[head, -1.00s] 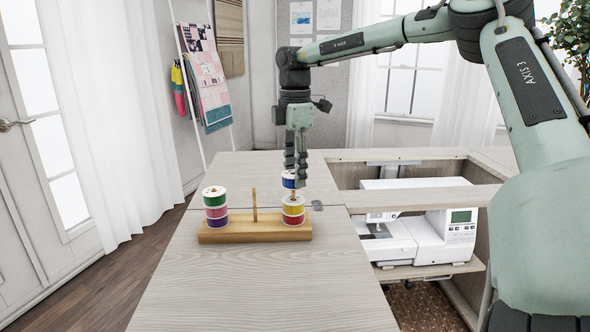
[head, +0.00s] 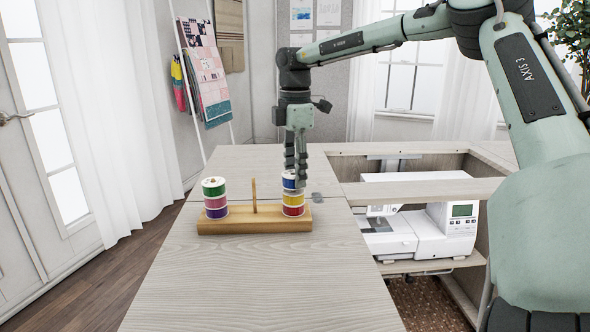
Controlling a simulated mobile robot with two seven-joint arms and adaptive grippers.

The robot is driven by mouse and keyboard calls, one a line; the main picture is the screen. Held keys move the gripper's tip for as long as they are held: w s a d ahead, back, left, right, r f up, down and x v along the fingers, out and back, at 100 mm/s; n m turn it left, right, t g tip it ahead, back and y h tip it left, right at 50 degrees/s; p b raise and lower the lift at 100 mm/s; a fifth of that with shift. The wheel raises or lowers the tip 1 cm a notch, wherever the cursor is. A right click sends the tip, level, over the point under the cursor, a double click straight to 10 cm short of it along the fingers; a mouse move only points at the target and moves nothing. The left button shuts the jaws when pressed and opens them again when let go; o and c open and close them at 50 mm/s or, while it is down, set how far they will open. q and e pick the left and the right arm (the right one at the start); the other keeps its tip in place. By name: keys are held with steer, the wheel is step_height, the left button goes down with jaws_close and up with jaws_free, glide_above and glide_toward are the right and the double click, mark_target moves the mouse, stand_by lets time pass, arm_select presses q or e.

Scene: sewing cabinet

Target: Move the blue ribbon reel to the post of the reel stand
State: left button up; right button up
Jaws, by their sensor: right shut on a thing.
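The blue ribbon reel (head: 288,181) is at the top of the right-hand stack on the wooden reel stand (head: 255,223). It sits directly above a yellow reel (head: 293,200) and a red reel (head: 293,211), with hardly any gap below it. My right gripper (head: 297,178) points down and is shut on the blue reel, its fingers hiding part of the reel's right side. The middle post (head: 254,195) is bare. The left post carries a green reel (head: 213,187), a pink reel (head: 215,202) and a purple reel (head: 216,212). My left gripper is not in view.
The stand is on a light wood tabletop (head: 255,285), clear in front. A small grey item (head: 318,197) lies right of the stack. A white sewing machine (head: 432,232) sits in the cabinet opening on the right.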

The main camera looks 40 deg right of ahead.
steer(key=o, duration=1.1)
steer(key=shift+c, duration=0.2)
step_height(320, 180, up, 12)
stand_by(0.3)
